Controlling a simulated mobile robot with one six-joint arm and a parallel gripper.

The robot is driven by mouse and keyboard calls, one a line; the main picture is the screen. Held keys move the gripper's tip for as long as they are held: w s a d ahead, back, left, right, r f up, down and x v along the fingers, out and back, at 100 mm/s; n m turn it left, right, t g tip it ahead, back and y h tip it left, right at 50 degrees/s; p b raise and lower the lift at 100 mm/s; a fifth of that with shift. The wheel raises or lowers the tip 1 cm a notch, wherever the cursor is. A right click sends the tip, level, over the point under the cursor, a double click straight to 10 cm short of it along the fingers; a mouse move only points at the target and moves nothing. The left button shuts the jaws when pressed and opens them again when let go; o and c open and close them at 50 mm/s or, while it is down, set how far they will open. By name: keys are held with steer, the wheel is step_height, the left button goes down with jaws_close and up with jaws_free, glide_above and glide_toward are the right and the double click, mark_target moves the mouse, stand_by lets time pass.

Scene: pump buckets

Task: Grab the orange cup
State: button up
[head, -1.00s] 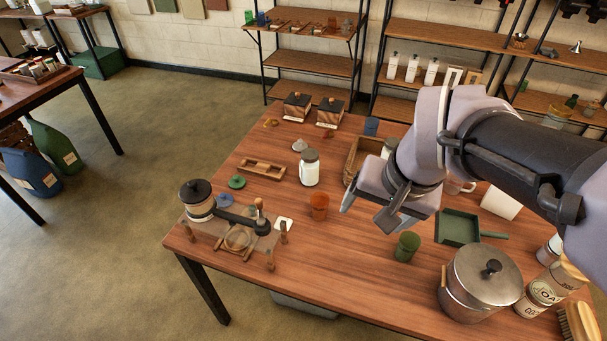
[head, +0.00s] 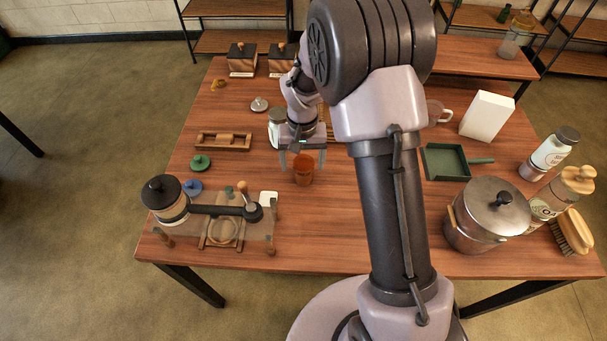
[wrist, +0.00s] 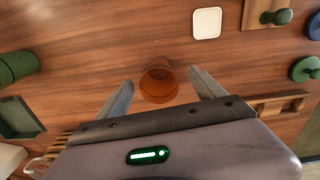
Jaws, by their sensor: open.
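The orange cup (head: 303,170) stands on the wooden table, left of my arm in the head view. In the wrist view the orange cup (wrist: 159,82) lies between my two fingers, with a gap on each side. My gripper (head: 303,160) is open and empty, above and just behind the cup. In the wrist view the fingers of my gripper (wrist: 160,88) are spread wide on either side of the cup. I cannot tell the exact height between fingertips and cup.
A wooden rack (head: 222,141) lies to the left. The pump device (head: 225,218) is front left, with a white square (wrist: 207,23) near the cup. A green cup (wrist: 18,66) shows left in the wrist view. A steel pot (head: 484,215) stands right.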

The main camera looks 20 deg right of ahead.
mark_target(304, 165)
steer(key=f+b, duration=0.1)
steer(key=f, duration=0.2)
steer(key=w+f+b, duration=0.1)
steer(key=f, duration=0.1)
steer(key=shift+d+f+b, duration=0.1)
steer(key=shift+d+b, duration=0.15)
steer(key=shift+b, duration=0.05)
steer(key=shift+s, duration=0.1)
steer(key=shift+c, duration=0.8)
steer(key=c, duration=1.3)
